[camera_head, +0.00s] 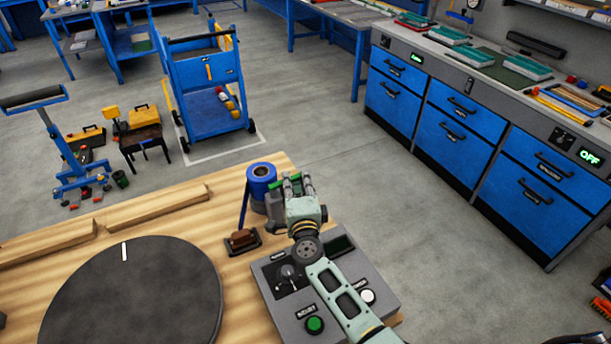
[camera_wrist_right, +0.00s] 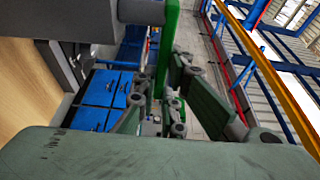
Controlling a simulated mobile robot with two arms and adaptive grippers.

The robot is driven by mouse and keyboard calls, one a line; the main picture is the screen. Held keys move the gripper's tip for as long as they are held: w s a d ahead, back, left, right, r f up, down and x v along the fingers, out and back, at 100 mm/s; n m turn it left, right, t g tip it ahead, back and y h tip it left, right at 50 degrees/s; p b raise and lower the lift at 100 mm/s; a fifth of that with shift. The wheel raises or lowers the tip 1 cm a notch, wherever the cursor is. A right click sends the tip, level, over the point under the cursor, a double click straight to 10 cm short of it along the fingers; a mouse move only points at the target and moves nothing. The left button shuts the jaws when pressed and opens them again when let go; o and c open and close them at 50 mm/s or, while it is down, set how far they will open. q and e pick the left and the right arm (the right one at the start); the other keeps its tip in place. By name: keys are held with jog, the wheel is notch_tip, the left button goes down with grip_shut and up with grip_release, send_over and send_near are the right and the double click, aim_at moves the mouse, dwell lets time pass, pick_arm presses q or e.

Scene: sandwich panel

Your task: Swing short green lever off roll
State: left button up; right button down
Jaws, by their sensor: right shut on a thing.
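A blue roll (camera_head: 262,174) stands at the far edge of the wooden table, with a blue strip hanging from it. In the right wrist view the green lever (camera_wrist_right: 169,45) hangs from a grey cylindrical part (camera_wrist_right: 142,11) at the top. Its lower end lies between the fingers of my right gripper (camera_wrist_right: 165,100), which is shut on it. Whether the lever touches the roll is hidden. My left gripper is not in view.
A grey control box (camera_head: 272,275) with a green button (camera_head: 315,324) and a white button lies under my right arm. A brown block (camera_head: 242,239) sits on a dark base left of it. A dark round disc (camera_head: 140,295) and wooden strips lie at left.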

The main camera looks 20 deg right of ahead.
jog(key=shift+s+f+m+h, duration=0.1)
jog(key=shift+s+m+h, duration=0.15)
jog(key=shift+m+h, duration=0.25)
jog(key=shift+h, duration=0.3)
jog(key=c, duration=1.9)
grip_release()
jog(key=shift+o, duration=0.2)
jog(key=shift+s, duration=0.1)
jog(key=v, duration=0.7)
jog(key=shift+s, duration=0.2)
